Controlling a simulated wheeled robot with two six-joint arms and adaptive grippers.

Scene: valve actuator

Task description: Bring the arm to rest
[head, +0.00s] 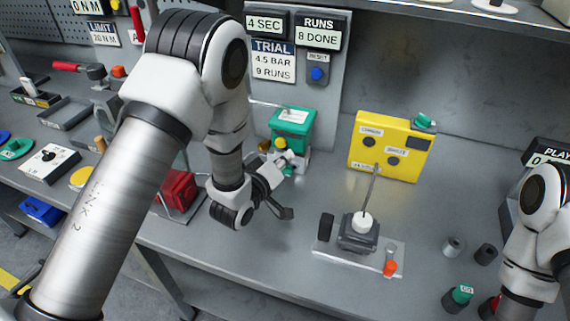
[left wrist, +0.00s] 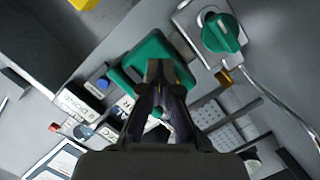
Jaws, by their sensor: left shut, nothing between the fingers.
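My left gripper (head: 287,212) hangs over the bench in front of the green-topped valve actuator (head: 291,130). Its dark fingers are shut and empty. In the left wrist view the closed fingers (left wrist: 160,75) show in front of a green housing (left wrist: 140,62), which they partly hide. The actuator stands upright below the run display, with a silver fitting at its lower front. My left arm comes in from the left and covers part of the bench. My right arm shows at the right edge, but its gripper is not visible.
A yellow tester box (head: 390,146) stands right of the actuator. A tray (head: 385,262) in front holds a dark block with an upright rod. A red block (head: 178,188) is left of the gripper. Bench between gripper and tray is clear.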

